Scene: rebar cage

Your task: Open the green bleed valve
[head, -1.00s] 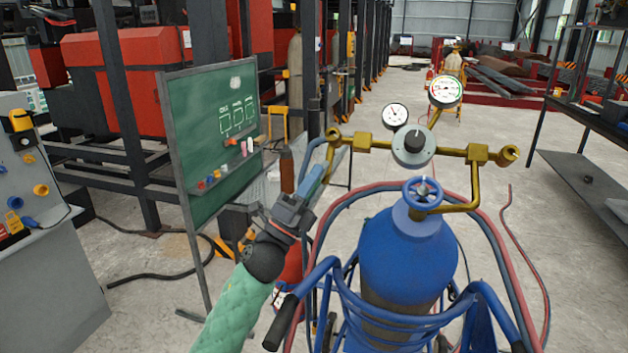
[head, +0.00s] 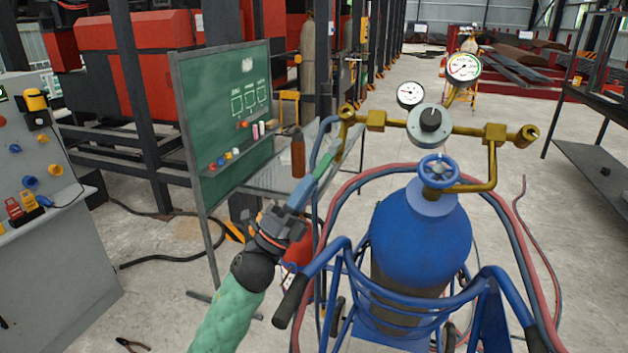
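My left gripper (head: 311,181) comes in from the lower left, its blue fingers pointing up and right towards the left end of the brass manifold (head: 460,129). The fingers are seen side-on, so their opening is unclear. A small greenish piece (head: 329,157) shows at the fingertips, below the manifold's left end. I cannot tell whether it is the green bleed valve or part of the gripper, nor whether they touch. No other green valve is clearly visible. A blue handwheel (head: 439,171) tops the blue cylinder (head: 420,235). My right gripper is not in view.
The manifold carries a grey regulator knob (head: 430,121), a small gauge (head: 410,94) and a larger gauge (head: 464,67). Red and blue hoses and a blue cart frame (head: 322,262) surround the cylinder. A green chalkboard (head: 228,110) and a control cabinet (head: 50,250) stand left.

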